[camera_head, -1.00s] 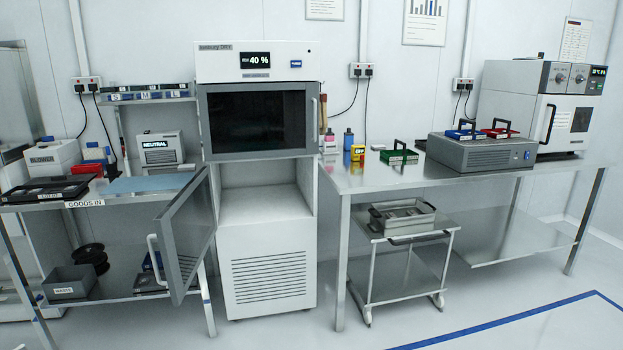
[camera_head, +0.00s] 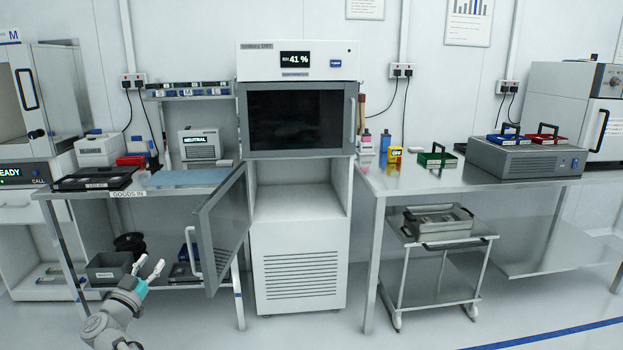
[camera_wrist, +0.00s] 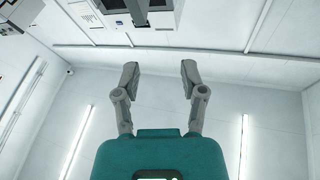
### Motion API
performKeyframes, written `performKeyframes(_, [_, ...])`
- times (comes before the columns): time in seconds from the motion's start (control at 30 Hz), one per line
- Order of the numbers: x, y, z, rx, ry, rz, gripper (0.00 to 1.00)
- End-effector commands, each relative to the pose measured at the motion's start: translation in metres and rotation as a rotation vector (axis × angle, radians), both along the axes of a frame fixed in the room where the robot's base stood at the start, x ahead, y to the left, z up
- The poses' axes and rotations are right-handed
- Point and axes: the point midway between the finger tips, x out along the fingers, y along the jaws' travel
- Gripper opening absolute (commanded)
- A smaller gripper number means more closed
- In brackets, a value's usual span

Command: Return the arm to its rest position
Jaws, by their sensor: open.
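My gripper (camera_head: 151,268) is at the lower left of the head view, in front of the goods-in bench (camera_head: 178,193). Its fingers point up and to the right, spread apart with nothing between them. In the wrist view my gripper (camera_wrist: 159,78) also shows open and empty, with both fingers apart. Behind it in that view are the white wall, ceiling and light strips. Part of my arm shows at the bottom left of the head view.
A grey cabinet door (camera_head: 222,232) hangs open to the right of my gripper. A dry cabinet (camera_head: 298,60) reading 41 % stands behind it. A grey bin (camera_head: 107,270) is on the lower shelf. A steel table (camera_head: 420,183) and trolley (camera_head: 445,246) stand right. Floor in front is clear.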

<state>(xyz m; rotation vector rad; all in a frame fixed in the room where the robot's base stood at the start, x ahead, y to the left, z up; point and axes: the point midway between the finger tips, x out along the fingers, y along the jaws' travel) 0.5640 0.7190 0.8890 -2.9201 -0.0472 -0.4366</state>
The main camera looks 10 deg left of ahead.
Motion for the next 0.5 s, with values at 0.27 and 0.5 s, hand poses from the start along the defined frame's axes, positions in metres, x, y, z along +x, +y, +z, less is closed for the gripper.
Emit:
performKeyframes(0.27, [0.067, -0.050, 0.008, -0.042, -0.051, 0.203, 0.54])
performKeyframes(0.5, [0.109, -0.093, 0.001, -0.109, -0.027, 0.368, 0.54])
